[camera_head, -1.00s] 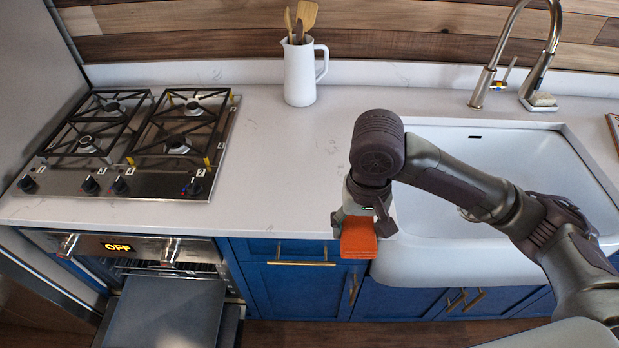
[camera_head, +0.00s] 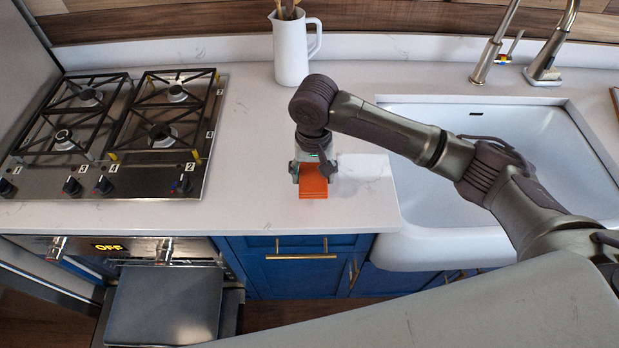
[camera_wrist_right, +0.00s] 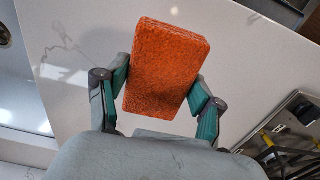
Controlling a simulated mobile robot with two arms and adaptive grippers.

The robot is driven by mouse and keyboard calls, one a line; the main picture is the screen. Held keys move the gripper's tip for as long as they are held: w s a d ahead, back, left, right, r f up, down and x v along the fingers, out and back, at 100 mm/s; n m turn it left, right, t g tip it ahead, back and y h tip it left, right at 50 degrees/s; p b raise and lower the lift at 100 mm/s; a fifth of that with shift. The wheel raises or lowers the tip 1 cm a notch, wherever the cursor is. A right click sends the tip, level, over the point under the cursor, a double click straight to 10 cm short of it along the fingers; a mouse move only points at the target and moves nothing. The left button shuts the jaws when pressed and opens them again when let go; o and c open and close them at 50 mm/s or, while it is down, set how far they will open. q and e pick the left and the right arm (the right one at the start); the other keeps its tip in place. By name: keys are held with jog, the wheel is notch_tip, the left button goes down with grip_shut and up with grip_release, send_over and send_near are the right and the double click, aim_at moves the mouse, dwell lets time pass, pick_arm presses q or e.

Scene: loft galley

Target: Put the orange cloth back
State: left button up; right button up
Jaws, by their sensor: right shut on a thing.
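The orange cloth (camera_head: 313,184) is a folded, thick rectangular pad. My right gripper (camera_head: 313,173) is shut on it and points down over the white counter, left of the sink. In the right wrist view the cloth (camera_wrist_right: 166,66) sits between the two fingers of my right gripper (camera_wrist_right: 160,98), held at its sides. The head view does not clearly show whether the cloth touches the counter or is just above it. My left gripper is not in view.
A white jug (camera_head: 292,50) with wooden utensils stands behind. The oven door (camera_head: 165,305) is open below the hob. A faucet (camera_head: 490,50) rises behind the sink.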

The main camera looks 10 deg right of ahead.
aim_at(310, 181)
jog(key=shift+w+a+f, duration=0.25)
jog(key=shift+w+f, duration=0.3)
jog(key=shift+f, duration=0.3)
notch_tip(310, 181, down, 2)
jog(key=shift+f+p, duration=0.15)
jog(key=shift+p, duration=0.45)
jog(key=shift+f, duration=0.3)
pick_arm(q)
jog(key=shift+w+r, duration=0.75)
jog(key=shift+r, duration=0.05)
pick_arm(e)
jog(key=shift+f, duration=0.1)
jog(key=shift+f, duration=0.1)
jog(key=o, duration=1)
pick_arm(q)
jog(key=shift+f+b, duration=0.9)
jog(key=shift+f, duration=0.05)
pick_arm(e)
notch_tip(310, 181, up, 12)
jog(key=shift+r, duration=0.15)
